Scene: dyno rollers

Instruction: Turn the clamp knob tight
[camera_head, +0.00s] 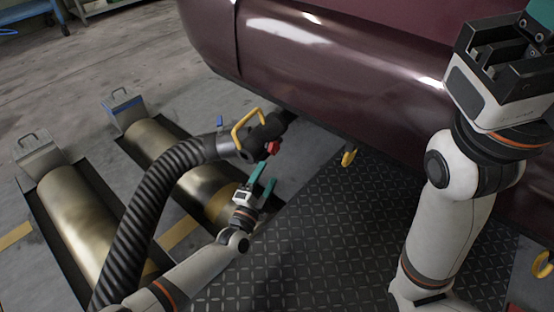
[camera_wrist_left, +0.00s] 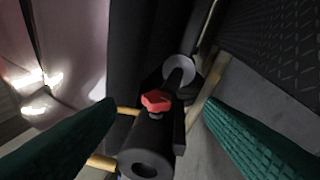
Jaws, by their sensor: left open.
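The red clamp knob (camera_head: 272,147) sits on the dark clamp of the exhaust hose nozzle (camera_head: 240,146), by the car's lower edge. In the left wrist view the red knob (camera_wrist_left: 155,101) stands on a black cylindrical body (camera_wrist_left: 152,145). My left gripper (camera_head: 267,174) is open and just below the knob in the head view. In the left wrist view its green fingers (camera_wrist_left: 160,104) lie wide apart on either side of the knob, touching nothing that I can see. My right gripper (camera_head: 535,28) is at the top right corner, partly cut off, away from the knob.
A ribbed black hose (camera_head: 150,195) with a yellow handle (camera_head: 243,122) runs to the nozzle. A dark red car (camera_head: 330,60) stands behind it. Brass rollers (camera_head: 80,220) lie in the floor at the left. A dark tread plate (camera_head: 340,240) covers the middle floor.

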